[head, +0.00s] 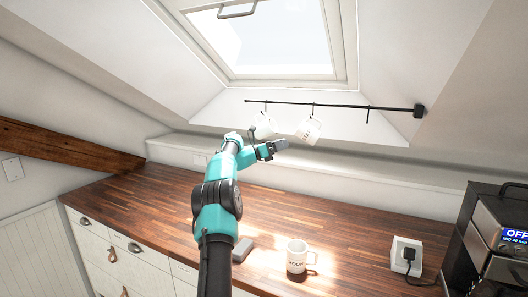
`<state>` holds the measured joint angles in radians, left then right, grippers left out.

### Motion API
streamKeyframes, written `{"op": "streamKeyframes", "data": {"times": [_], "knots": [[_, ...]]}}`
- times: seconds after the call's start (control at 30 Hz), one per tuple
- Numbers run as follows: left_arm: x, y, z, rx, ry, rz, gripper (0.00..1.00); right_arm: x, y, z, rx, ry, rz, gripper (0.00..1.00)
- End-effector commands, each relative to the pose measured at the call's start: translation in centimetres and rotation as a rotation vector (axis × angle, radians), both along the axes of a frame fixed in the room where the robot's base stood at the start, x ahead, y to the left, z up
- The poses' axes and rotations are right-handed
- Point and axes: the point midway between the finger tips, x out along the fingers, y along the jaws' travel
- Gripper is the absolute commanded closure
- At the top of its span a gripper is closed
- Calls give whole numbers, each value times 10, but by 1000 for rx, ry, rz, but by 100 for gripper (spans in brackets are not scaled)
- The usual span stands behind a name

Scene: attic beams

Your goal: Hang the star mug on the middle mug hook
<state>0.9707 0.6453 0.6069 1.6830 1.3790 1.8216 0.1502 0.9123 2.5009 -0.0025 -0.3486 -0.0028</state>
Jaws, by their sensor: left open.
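A white mug (309,131) with small dark lettering hangs tilted at the middle hook (313,107) of a black rail; I take it for the star mug, though the word is too small to read surely. Another white mug (265,126) hangs at the left hook (266,103), its lower part near my arm. My left gripper (281,146) is open, just below and left of the middle mug, and looks apart from it. Its fingers are small and partly unclear. The right hook (368,116) is bare. My right gripper is out of view.
A white mug marked MOON (297,258) stands on the wooden counter (350,225), beside a grey block (242,248). A white socket box with a black plug (407,253) and a coffee machine (497,240) stand at right. A skylight (270,45) is above the rail (340,105).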

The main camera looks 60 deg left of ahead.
Motion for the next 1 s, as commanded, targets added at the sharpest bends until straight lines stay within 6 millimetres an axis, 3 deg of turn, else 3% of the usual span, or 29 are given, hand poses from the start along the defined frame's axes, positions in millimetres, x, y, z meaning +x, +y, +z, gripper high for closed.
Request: {"op": "streamKeyframes", "data": {"times": [0.2, 0.4, 1.0], "knots": [[-38, 15, -13, -1, 1, 3, 0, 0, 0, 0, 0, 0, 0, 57], [-59, 23, -20, 0, 0, 1, 0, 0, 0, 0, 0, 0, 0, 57], [-63, 24, -21, 2, -1, 1, 0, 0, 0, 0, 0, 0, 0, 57]]}}
